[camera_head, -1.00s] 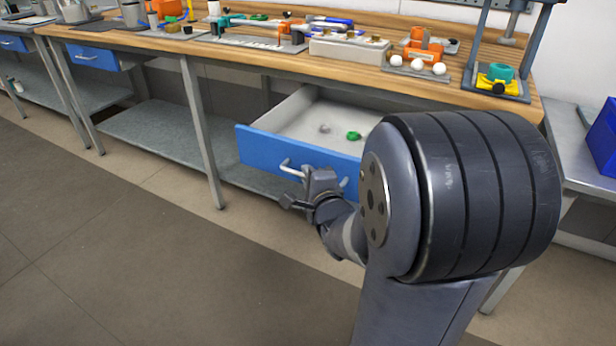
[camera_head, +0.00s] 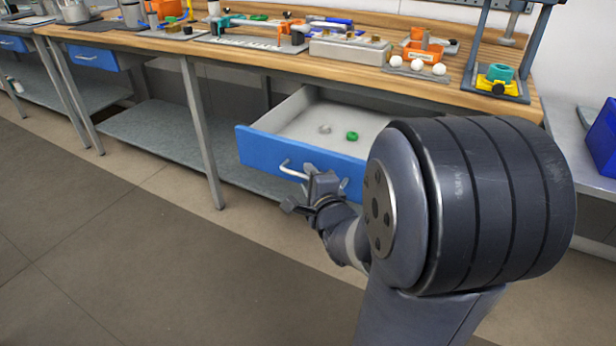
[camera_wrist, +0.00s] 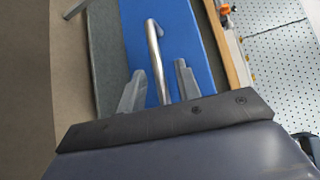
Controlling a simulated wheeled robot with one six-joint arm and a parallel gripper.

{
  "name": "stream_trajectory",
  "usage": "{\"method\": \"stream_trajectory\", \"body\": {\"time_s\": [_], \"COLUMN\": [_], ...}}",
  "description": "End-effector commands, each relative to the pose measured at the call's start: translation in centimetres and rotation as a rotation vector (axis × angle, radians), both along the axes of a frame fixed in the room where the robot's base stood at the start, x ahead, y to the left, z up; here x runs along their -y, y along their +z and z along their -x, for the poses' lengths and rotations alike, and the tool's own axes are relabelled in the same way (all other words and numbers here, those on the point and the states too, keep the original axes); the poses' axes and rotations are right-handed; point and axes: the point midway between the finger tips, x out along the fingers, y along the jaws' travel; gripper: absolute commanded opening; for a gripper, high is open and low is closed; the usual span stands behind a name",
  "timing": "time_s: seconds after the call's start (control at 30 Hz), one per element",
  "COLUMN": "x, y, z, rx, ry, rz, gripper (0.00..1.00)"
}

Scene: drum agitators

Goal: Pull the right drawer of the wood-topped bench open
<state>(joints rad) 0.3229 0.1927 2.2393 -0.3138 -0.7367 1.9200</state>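The right drawer (camera_head: 262,149) of the wood-topped bench (camera_head: 335,69) has a blue front and stands pulled well out, its pale inside showing. A grey piece (camera_head: 324,129) and a green piece (camera_head: 352,136) lie in it. Its silver bar handle (camera_head: 291,171) is partly hidden by my gripper (camera_head: 300,203), which is in front of it. In the wrist view, the handle (camera_wrist: 153,45) runs between the two spread fingers of my gripper (camera_wrist: 158,82), with gaps showing on both sides. My arm covers the drawer's right end in the head view.
A shut blue drawer (camera_head: 93,57) is at the bench's left. A grey bench leg (camera_head: 203,140) and lower shelf (camera_head: 150,132) are left of the open drawer. The floor (camera_head: 130,260) in front is clear. A blue bin (camera_head: 604,140) stands at right.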

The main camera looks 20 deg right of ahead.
Motion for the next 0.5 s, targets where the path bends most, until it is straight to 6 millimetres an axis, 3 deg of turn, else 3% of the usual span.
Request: {"method": "stream_trajectory", "body": {"time_s": [0.3, 0.5], "x": [-0.6, -0.9], "y": [1.3, 1.5], "z": [6.2, 8.8], "rx": [0.002, 0.001], "ry": [-0.003, -0.003], "rz": [0.0, 0.0], "gripper": [0.32, 0.32]}}
